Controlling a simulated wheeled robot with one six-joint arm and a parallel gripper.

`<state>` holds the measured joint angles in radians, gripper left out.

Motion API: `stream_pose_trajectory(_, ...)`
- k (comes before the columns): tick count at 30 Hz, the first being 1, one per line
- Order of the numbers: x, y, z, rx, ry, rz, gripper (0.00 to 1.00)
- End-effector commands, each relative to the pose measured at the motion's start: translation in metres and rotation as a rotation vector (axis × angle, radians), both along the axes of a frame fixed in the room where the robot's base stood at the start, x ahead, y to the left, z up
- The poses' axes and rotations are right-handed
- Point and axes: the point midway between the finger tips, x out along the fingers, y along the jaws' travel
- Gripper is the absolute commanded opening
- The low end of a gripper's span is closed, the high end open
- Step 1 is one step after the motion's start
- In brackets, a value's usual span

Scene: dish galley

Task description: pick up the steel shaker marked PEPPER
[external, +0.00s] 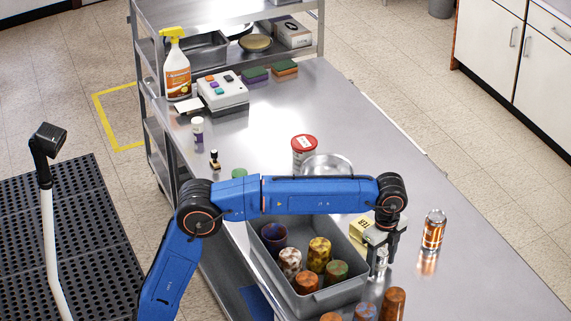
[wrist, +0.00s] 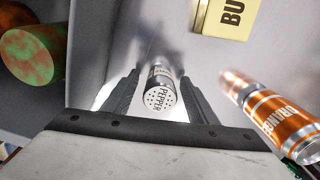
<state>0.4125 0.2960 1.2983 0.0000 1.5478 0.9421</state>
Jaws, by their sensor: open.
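The steel shaker marked PEPPER (wrist: 158,95) stands between the two open fingers of my gripper (wrist: 150,100) in the wrist view. Its perforated top and the word PEPPER face the camera. In the external view my gripper (external: 381,262) points down beside the grey bin, and the shaker shows only in part between the fingers (external: 380,258). The fingers are on either side of the shaker; I cannot tell whether either touches it.
An orange can (external: 433,230) stands close on the right. A yellow box (external: 361,229) is just behind my gripper. The grey bin (external: 335,295) with several patterned cups is on the left. More cups (external: 393,303) stand in front.

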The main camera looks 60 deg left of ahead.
Motion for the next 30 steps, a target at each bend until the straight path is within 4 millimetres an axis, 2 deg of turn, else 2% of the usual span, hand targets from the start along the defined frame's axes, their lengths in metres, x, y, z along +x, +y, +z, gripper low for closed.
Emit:
stream_pose_trajectory(9,0.000,0.000,-0.005,-0.001,-0.001,0.000,0.53)
stream_pose_trajectory(15,0.000,0.000,-0.004,-0.001,-0.001,0.000,0.08)
stream_pose_trajectory(24,0.000,0.000,-0.003,-0.001,-0.001,0.000,0.08)
stream_pose_trajectory(30,0.000,0.000,0.014,-0.002,-0.002,0.000,0.08)
